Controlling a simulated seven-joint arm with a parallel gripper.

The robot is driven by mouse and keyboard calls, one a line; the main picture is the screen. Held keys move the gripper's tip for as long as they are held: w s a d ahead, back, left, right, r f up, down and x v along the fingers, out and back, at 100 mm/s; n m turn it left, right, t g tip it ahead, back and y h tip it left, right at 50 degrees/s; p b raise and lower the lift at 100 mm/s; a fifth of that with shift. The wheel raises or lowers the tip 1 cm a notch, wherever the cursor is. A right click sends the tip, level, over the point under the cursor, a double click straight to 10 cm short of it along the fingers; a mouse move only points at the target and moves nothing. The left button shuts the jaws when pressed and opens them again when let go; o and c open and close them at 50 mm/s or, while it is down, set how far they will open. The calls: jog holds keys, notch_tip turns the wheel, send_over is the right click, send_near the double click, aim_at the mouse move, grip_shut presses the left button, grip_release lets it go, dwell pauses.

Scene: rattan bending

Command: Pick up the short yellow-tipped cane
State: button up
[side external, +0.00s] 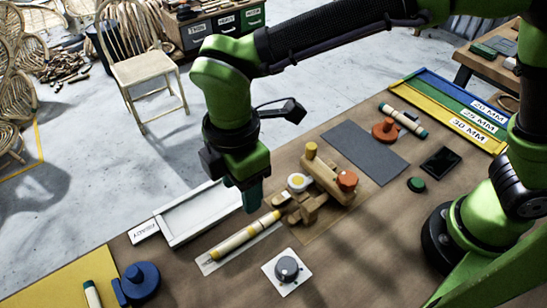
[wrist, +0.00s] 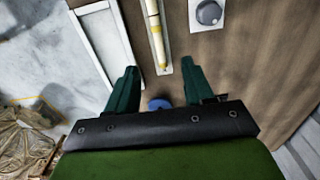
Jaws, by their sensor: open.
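The yellow-tipped cane (side external: 240,238) is a pale straight rod with yellow bands, lying on a light strip in the middle of the bench in the side view. Its upper right end is near the wooden bending jig (side external: 318,186). In the wrist view the cane (wrist: 155,32) runs in from the top edge, its near end lying between the fingertips in the picture. My gripper (side external: 252,200) points down above the bench, beside the cane's upper right part in the side view. Its teal fingers (wrist: 160,74) are apart with nothing gripped. The height gap to the cane is hard to judge.
A white-framed tray (side external: 197,212) lies left of the cane, and a grey knob on a white plate (side external: 287,269) lies right. A blue clamp (side external: 140,282) and a teal-tipped cane (side external: 92,294) are at lower left. Another teal-tipped cane (side external: 403,121) lies at the back right.

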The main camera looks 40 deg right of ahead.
send_over(247, 232)
jog(key=f, duration=0.9)
jog(key=shift+s+f, duration=0.3)
jog(key=shift+f, duration=0.05)
jog(key=f, duration=0.5)
jog(key=shift+w+f, duration=0.3)
grip_shut()
